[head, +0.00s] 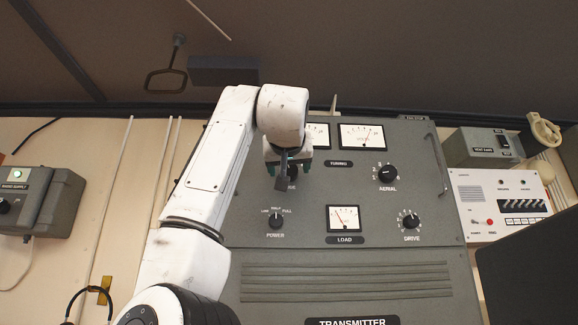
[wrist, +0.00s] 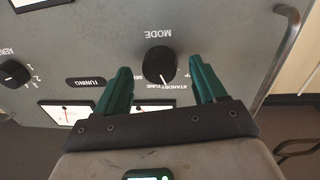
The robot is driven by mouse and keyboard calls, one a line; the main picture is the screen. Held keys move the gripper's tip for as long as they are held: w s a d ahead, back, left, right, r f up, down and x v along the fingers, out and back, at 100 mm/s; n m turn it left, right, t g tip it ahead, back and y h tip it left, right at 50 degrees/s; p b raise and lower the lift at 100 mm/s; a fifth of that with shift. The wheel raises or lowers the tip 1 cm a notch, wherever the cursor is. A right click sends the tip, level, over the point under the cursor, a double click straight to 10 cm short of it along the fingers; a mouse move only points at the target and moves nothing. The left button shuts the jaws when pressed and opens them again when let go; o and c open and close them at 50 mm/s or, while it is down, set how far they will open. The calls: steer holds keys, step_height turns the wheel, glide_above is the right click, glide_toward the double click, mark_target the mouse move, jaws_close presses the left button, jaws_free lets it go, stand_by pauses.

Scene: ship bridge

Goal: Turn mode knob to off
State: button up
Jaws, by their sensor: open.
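The mode knob (wrist: 159,65) is a round black knob on the grey transmitter panel. The wrist view shows it upside down, with its MODE label above it. Its white pointer line faces the picture's bottom, near the STANDBY and TUNE lettering; the other position labels are partly hidden by the fingers. My gripper (wrist: 161,70) is open, with one green finger on each side of the knob; I cannot tell whether either touches it. In the head view my gripper (head: 289,167) covers most of the knob and part of its label.
On the same panel are the power knob (head: 276,222), aerial knob (head: 388,174), drive knob (head: 410,222) and load meter (head: 343,218). A metal handle (wrist: 277,58) runs along the panel edge. A grey box (head: 38,201) is on the left wall.

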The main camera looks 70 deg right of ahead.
steer(key=shift+w+d, duration=0.2)
steer(key=shift+d, duration=0.35)
steer(key=c, duration=1.1)
steer(key=shift+o, duration=0.2)
steer(key=n, duration=0.3)
steer(key=shift+n+p, duration=0.3)
steer(key=shift+n, duration=0.1)
steer(key=shift+s+n, duration=0.1)
steer(key=shift+n, duration=2.1)
